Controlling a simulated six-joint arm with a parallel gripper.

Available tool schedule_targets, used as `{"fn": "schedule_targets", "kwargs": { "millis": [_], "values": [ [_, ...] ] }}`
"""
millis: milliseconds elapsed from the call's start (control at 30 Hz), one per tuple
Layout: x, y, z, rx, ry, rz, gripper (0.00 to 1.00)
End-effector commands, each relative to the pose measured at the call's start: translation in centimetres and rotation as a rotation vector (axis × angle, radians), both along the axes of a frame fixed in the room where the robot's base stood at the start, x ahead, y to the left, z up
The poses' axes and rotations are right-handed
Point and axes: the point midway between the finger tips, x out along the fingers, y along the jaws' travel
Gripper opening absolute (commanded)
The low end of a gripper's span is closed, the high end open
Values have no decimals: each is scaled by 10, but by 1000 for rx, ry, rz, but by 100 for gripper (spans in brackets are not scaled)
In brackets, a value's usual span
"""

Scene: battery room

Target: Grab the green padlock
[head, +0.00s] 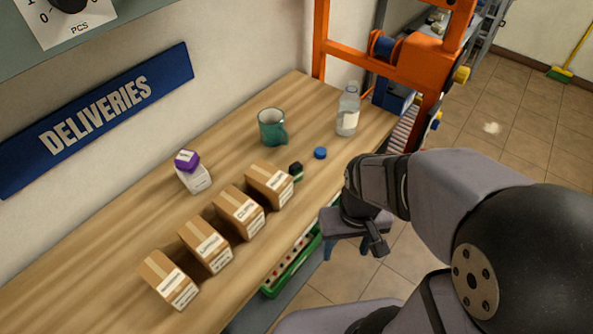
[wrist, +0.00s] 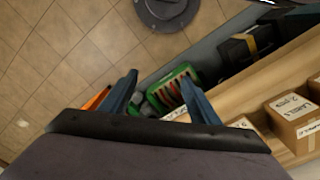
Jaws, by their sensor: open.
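A small green-and-black object (head: 297,174) sits on the wooden table, just behind the right end of the row of cardboard boxes. It may be the green padlock, but it is too small and partly hidden to be sure. It cannot be made out in the wrist view. My gripper (head: 374,240) is off the front edge of the table, to the right of and lower in the picture than that object. In the wrist view my gripper (wrist: 158,92) has its two blue fingers apart, with nothing held between them.
Several cardboard boxes (head: 206,246) line the table's front. A purple-topped white item (head: 194,177), teal mug (head: 272,127), blue cap (head: 320,153) and bottle (head: 348,112) stand behind. A green tray (head: 290,272) sits below the table edge. An orange frame (head: 420,70) bounds the far right.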

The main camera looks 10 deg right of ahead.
Motion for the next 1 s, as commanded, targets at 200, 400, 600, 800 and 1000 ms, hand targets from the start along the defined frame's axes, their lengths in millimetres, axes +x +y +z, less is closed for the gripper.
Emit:
{"fn": "schedule_targets", "kwargs": {
  "millis": [200,400,600,800,1000],
  "values": [
    [0,0,0,0,0,0,56],
    [0,0,0,0,0,0,42],
    [0,0,0,0,0,0,36],
    [4,-2,-2,-6,-12,7,36],
    [37,-20,-13,-51,-122,75,36]
  ]
}}
